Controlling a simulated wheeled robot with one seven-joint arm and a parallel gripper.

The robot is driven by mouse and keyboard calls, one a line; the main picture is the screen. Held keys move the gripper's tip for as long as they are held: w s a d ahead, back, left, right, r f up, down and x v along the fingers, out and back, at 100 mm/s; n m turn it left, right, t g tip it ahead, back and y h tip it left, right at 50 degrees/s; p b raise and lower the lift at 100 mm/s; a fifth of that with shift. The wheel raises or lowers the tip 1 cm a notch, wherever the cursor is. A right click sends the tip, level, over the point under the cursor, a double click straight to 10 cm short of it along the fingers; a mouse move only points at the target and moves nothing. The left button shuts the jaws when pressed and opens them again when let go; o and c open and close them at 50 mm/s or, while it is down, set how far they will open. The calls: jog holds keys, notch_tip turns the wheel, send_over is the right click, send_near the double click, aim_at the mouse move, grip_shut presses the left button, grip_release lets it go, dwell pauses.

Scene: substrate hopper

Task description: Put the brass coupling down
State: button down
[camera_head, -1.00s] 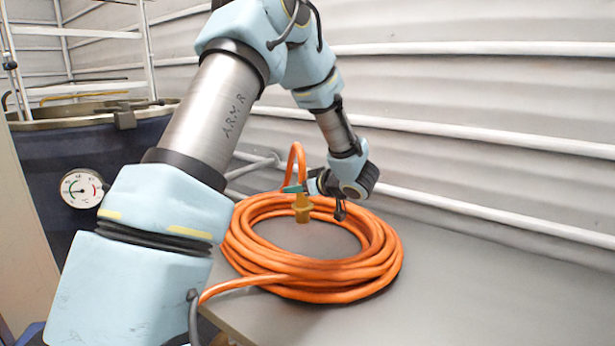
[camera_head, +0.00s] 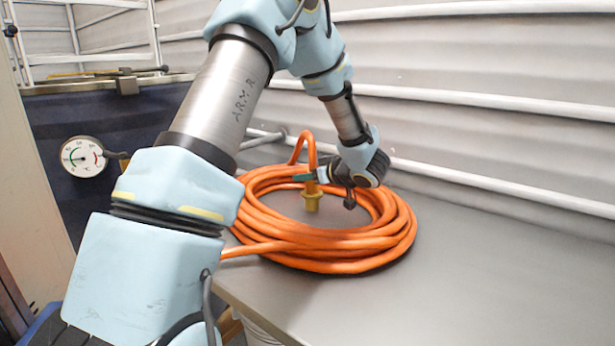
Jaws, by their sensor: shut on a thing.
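The brass coupling (camera_head: 312,200) is a small yellow flanged piece. It is upright in my gripper (camera_head: 311,181), which is shut on it with teal-tipped fingers. It appears inside the ring of the orange hose coil (camera_head: 330,260), in front of the coil's far side. I cannot tell whether its lower end touches the grey bench top (camera_head: 480,270) or hangs just above it. The top of the coupling is partly hidden by the fingers.
A raised loop of the orange hose (camera_head: 307,146) stands right behind my gripper. A white corrugated wall with pipes (camera_head: 500,118) runs behind the bench. A blue vessel (camera_head: 100,120) with a dial gauge (camera_head: 82,157) stands at left. The bench right of the coil is clear.

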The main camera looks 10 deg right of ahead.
jog(key=shift+f, duration=0.75)
dwell(0.3)
jog(key=shift+c, duration=1.8)
grip_release()
